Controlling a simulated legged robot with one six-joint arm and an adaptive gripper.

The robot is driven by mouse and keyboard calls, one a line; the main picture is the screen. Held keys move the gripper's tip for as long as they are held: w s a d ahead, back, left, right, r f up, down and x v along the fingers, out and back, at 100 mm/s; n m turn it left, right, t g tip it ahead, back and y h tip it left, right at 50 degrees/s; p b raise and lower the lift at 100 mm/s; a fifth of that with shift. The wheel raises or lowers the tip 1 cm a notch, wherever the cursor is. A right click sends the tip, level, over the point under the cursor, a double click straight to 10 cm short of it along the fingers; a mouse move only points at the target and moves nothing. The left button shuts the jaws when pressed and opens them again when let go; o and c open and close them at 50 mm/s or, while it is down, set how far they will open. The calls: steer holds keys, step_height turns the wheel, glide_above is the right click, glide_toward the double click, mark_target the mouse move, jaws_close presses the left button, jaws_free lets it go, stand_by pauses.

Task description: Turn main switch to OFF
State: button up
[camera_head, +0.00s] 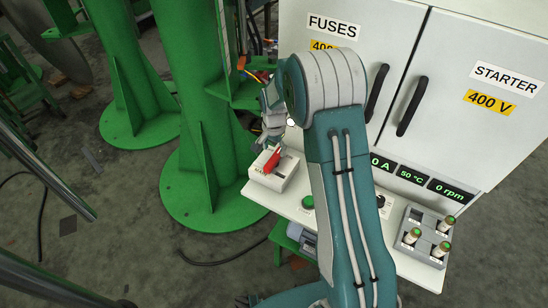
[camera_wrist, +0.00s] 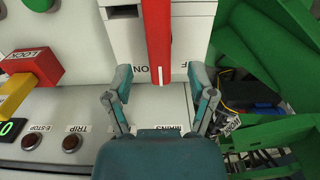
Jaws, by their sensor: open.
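The main switch is a white box (camera_head: 270,178) with a red handle (camera_head: 268,160), at the left end of the white panel shelf in the head view. In the wrist view the red handle (camera_wrist: 158,35) runs down from the top edge, with a white line near its lower end. An inverted ON label shows beside that end, and part of another label lies to its right. My gripper (camera_wrist: 160,78) is open, with one finger on each side of the handle's end and visible gaps between. In the head view my gripper (camera_head: 273,125) is partly hidden behind my arm.
A red LOCK block (camera_wrist: 35,63) with a yellow part is left in the wrist view, above the E-STOP and TRIP lamps (camera_wrist: 72,143). Green steel structure (camera_wrist: 270,60) stands close on the right. Cabinet doors with black handles (camera_head: 412,106) rise behind the shelf.

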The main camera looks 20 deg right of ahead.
mark_target(274, 157)
steer(key=shift+f, duration=2.4)
jaws_close()
